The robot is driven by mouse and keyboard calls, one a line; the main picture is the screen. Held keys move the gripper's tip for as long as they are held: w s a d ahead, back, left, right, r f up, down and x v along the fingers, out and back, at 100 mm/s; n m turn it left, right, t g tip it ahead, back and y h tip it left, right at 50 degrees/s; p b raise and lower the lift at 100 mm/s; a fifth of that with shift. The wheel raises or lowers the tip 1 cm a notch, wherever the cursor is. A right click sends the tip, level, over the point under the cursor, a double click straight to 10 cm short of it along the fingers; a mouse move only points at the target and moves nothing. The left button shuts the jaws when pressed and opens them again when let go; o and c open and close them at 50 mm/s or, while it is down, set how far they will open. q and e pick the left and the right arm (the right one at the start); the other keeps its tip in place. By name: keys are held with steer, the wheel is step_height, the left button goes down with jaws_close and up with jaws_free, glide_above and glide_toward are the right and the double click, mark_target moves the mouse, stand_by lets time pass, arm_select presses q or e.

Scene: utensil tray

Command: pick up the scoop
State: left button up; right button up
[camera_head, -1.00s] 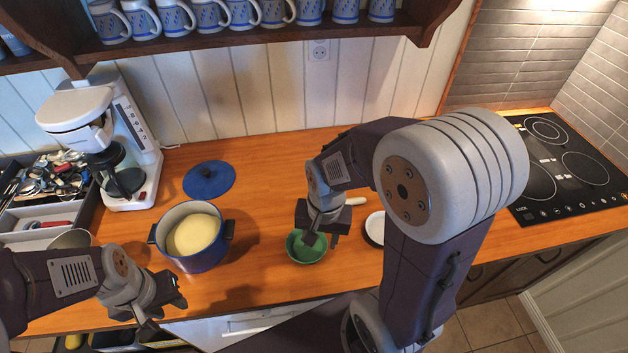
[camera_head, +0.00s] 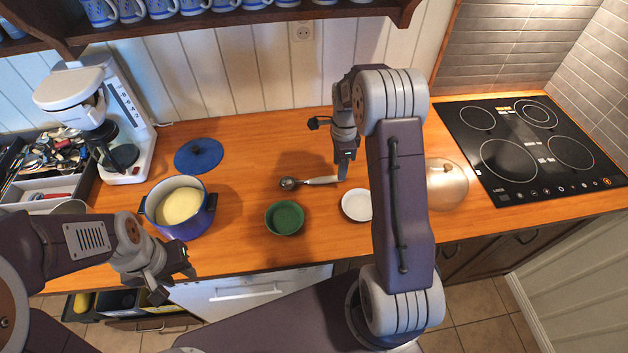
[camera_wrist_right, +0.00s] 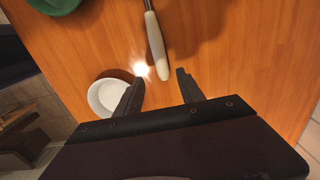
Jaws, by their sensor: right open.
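The scoop (camera_head: 310,182) lies flat on the wooden counter, its metal bowl to the left and its pale handle to the right. In the right wrist view its handle (camera_wrist_right: 156,45) points toward my jaws, and its bowl is out of frame. My right gripper (camera_head: 343,168) is open and empty above the handle's end; in the wrist view its two fingers (camera_wrist_right: 158,80) are spread on either side of the handle's line. My left gripper (camera_head: 174,283) is open and empty in front of the blue pot, at the counter's front edge.
A green bowl (camera_head: 285,218) and a white dish (camera_head: 357,205) stand close to the scoop. The blue pot (camera_head: 183,222), a blue lid (camera_head: 198,154) and a coffee maker (camera_head: 122,125) are to the left. A pot-like lid (camera_head: 446,184) and the stove (camera_head: 535,150) are to the right.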

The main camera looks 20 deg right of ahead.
mark_target(335, 177)
steer(key=f, duration=0.3)
steer(key=a+f+p, duration=0.1)
steer(key=shift+w+f, duration=0.35)
steer(key=shift+f, duration=0.05)
steer(key=shift+d+f, duration=0.1)
steer(key=shift+f, duration=0.1)
jaws_close()
stand_by(0.9)
